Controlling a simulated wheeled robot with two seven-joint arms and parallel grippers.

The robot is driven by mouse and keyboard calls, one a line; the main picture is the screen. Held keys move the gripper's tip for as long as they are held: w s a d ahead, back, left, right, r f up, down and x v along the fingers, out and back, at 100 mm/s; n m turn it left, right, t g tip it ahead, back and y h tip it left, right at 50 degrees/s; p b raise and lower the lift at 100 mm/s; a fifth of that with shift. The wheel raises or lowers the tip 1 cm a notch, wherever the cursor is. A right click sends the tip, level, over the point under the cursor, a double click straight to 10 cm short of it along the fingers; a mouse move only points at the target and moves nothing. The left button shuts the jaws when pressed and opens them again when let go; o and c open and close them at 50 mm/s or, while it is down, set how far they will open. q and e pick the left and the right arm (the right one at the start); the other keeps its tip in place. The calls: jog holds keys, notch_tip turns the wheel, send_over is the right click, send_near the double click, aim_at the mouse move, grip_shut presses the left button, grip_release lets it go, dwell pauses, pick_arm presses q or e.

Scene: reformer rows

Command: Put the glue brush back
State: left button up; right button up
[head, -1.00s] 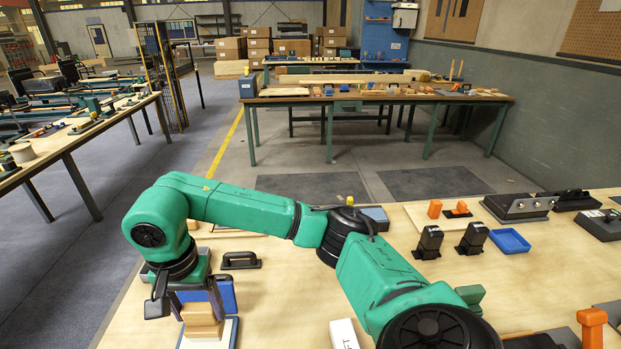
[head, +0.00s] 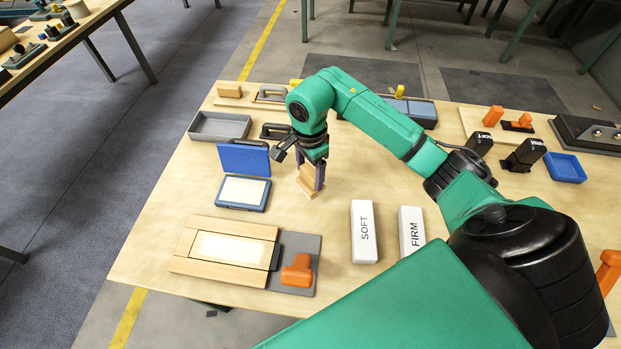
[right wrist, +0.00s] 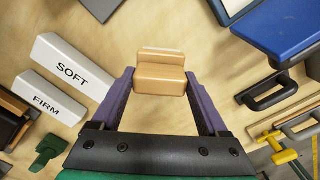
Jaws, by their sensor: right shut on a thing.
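My right gripper (head: 312,178) is shut on a light wooden block (head: 309,186) with a stepped shape. The right wrist view shows the block (right wrist: 160,78) between the purple fingertips, with bare table behind it. I cannot tell for sure whether this block is the glue brush. The gripper is right of an open blue case (head: 243,207) with a pale pad and a raised blue lid (head: 243,158). A small yellow piece (head: 400,91) stands at the table's back edge, and a yellow-handled tool (right wrist: 285,157) shows in the right wrist view. My left gripper is not in view.
A grey tray (head: 219,126) and a black handle (head: 276,131) lie behind the case. A wooden frame (head: 225,246) and an orange piece (head: 298,271) lie in front. The table between is clear.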

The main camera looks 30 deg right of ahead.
aim_at(309, 180)
notch_tip(309, 180, down, 4)
jog(key=shift+a+f+p, duration=0.1)
jog(key=shift+a+p, duration=0.05)
jog(key=shift+p, duration=0.35)
jog(key=shift+f+b, duration=0.35)
jog(key=o, duration=1.2)
jog(key=shift+r, duration=0.1)
jog(key=shift+r+p, duration=0.3)
jog(key=shift+r+b, duration=0.35)
notch_tip(309, 180, up, 10)
jog(key=shift+r+b, duration=0.1)
jog(key=shift+b, duration=1.1)
jog(key=shift+r, duration=0.45)
